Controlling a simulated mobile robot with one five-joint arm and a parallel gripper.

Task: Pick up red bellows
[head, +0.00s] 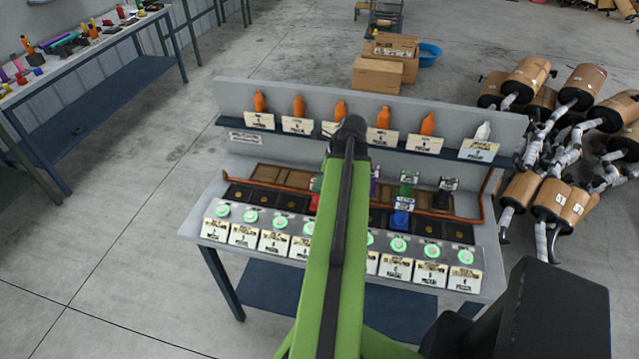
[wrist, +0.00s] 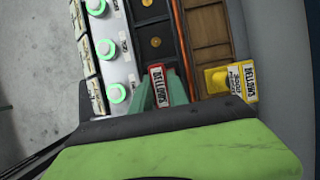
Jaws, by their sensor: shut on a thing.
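The red bellows (wrist: 157,75), with a white label reading BELLOWS, stands between the two teal fingers of my gripper (wrist: 160,93) in the wrist view. The fingers are shut on it, over the row of dark square pads. I cannot tell whether it is lifted off its pad.
A yellow bellows (wrist: 218,79) stands on the wooden strip at right. Green-lit buttons (wrist: 105,48) line the bench front. In the head view, green (head: 407,183), blue (head: 401,217) and black (head: 446,190) pieces stand right of my arm. Orange bottles (head: 298,106) line the rear shelf.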

